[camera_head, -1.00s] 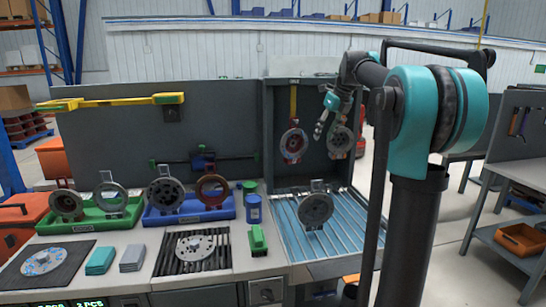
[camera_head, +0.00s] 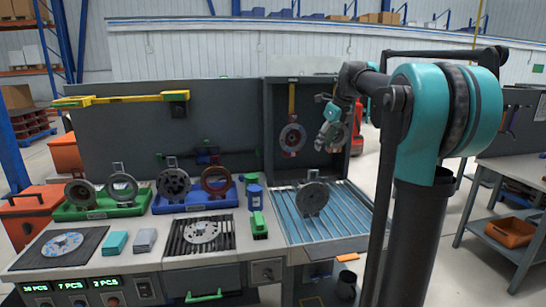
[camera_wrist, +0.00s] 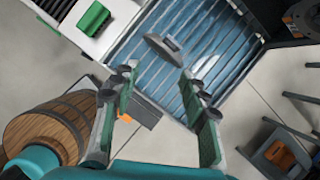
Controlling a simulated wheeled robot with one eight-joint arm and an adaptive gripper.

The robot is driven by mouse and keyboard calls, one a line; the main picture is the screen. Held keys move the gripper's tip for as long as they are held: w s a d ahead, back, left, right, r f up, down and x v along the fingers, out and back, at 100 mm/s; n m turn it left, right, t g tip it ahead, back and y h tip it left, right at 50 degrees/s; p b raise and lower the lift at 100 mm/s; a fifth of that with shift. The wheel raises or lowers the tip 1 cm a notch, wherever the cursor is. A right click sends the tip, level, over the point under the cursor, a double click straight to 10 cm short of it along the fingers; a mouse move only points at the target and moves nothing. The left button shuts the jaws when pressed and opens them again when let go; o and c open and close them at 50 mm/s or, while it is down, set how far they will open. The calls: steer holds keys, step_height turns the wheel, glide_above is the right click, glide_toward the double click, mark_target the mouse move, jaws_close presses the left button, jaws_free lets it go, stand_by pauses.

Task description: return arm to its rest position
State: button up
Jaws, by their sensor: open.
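My gripper (camera_head: 325,140) hangs from the folded arm in front of the right back panel. In the wrist view its two fingers (camera_wrist: 158,75) stand wide apart with nothing between them. Below and beyond the fingertips is the blue slatted conveyor (camera_wrist: 160,90), with a grey disc part (camera_wrist: 165,46) on it, apart from the fingers. In the head view that grey disc (camera_head: 312,198) stands on the slats. A second hanging disc (camera_head: 343,137) on the back panel is partly hidden by my gripper.
A disc with a red part (camera_head: 292,138) hangs from a yellow strap. The bench holds a green tray (camera_head: 98,213), a blue tray (camera_head: 190,207) and a blue canister (camera_head: 255,197). A barrel (camera_wrist: 50,130) stands on the floor. A shelf unit (camera_head: 510,195) stands at right.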

steer(key=s+f+n+h, duration=0.2)
steer(key=s+f+n, duration=2.6)
steer(key=s+f, duration=0.6)
steer(key=shift+d+t+h, duration=0.15)
steer(key=shift+t+h, duration=0.15)
steer(key=shift+r, duration=0.1)
